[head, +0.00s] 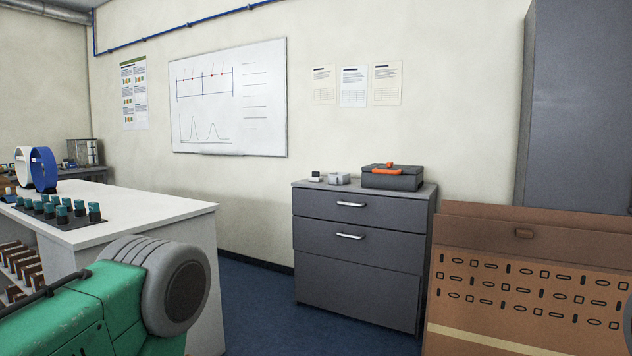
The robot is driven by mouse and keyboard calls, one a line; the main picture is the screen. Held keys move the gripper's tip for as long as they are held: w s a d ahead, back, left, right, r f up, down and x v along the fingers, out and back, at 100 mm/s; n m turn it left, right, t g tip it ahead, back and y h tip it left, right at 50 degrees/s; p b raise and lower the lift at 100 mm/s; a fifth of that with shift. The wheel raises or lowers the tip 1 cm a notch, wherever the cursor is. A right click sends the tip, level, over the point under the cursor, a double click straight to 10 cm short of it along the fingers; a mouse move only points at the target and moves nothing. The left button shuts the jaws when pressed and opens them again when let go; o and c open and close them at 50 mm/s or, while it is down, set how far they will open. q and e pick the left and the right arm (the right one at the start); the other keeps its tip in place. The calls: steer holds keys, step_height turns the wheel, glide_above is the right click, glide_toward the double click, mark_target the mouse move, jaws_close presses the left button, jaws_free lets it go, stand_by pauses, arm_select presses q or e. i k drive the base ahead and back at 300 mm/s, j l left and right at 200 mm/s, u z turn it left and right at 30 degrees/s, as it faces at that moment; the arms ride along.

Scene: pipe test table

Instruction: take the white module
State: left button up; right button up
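Two small pale objects stand on top of the grey drawer cabinet (359,255). One is a small white and dark piece (315,177) near the left edge. The other is a light grey-white box (340,179) just right of it. A white ring-shaped piece (22,166) stands upright on the white table at far left, beside a blue one (43,169). I cannot tell which of these is the white module. Neither of my grippers is in view. A green and grey arm part, apparently mine, fills the lower left.
A dark case with an orange handle (391,181) sits on the cabinet's right side. The white table (150,212) holds several teal-topped pegs (62,212). A brown slotted panel (530,275) stands at right, before a tall grey cabinet (580,110). Blue floor (262,305) is clear between table and cabinet.

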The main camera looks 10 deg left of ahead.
mark_target(315, 176)
steer(key=i+u, duration=0.15)
steer(key=u, duration=0.45)
steer(key=i, duration=2.25)
steer(key=i+j, duration=0.1)
steer(key=i, duration=2.15)
steer(key=l+z, duration=0.05)
steer(key=l, duration=0.05)
